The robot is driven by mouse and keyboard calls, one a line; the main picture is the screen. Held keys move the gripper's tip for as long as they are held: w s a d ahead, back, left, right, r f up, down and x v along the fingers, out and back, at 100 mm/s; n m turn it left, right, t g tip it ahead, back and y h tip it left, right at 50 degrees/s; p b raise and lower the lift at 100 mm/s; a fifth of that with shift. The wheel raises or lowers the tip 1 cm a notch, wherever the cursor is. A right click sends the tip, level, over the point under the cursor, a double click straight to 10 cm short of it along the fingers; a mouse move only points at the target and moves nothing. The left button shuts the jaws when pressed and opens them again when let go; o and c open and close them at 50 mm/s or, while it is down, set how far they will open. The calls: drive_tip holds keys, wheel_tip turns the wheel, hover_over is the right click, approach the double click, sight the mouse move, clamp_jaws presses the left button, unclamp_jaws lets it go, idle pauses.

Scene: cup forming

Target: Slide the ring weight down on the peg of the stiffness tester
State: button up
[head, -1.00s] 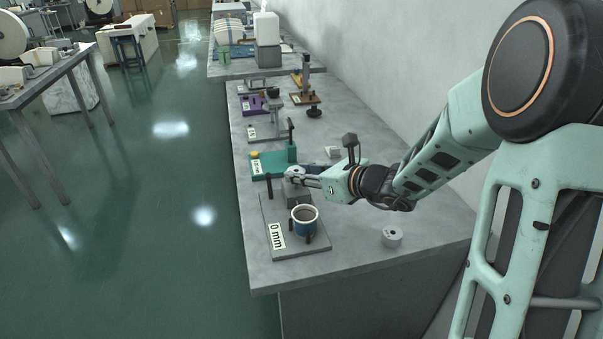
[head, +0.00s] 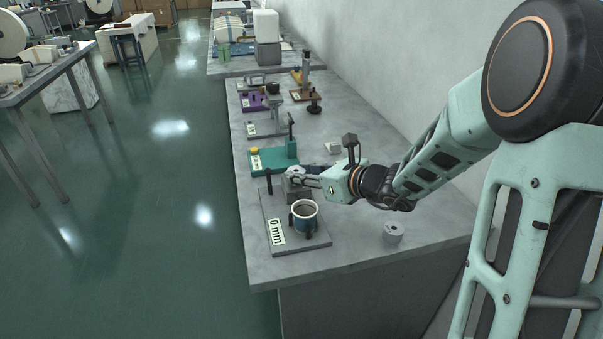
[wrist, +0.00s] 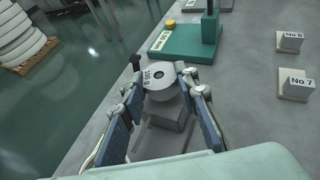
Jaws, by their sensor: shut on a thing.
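The grey ring weight (wrist: 164,86), with a dark centre hole and a white label, is between my gripper's fingertips (wrist: 165,84). My gripper (head: 299,176) is shut on it, above the tester's grey block (wrist: 165,124). The stiffness tester (head: 288,248) is a grey plate marked "0 mm", with a blue, white-rimmed cup (head: 304,216) between dark posts at its near end. I cannot make out the peg, or whether the ring is around it or has touched down. The cup does not show in the wrist view.
A teal stand with a yellow knob (head: 273,160) is just beyond the tester. A loose ring weight (head: 393,232) lies on the bench at right. Blocks labelled No 7 (wrist: 296,85) and No 8 (wrist: 290,42) stand to the right. The near-right bench is mostly clear.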

drive_tip(key=shift+f+b, duration=0.8)
drive_tip(key=shift+f, duration=0.1)
idle(0.8)
drive_tip(key=o, duration=1.8)
drive_tip(key=shift+c, duration=0.2)
drive_tip(key=shift+r+p, duration=3.1)
drive_tip(key=shift+r, duration=0.95)
drive_tip(key=shift+f, duration=0.15)
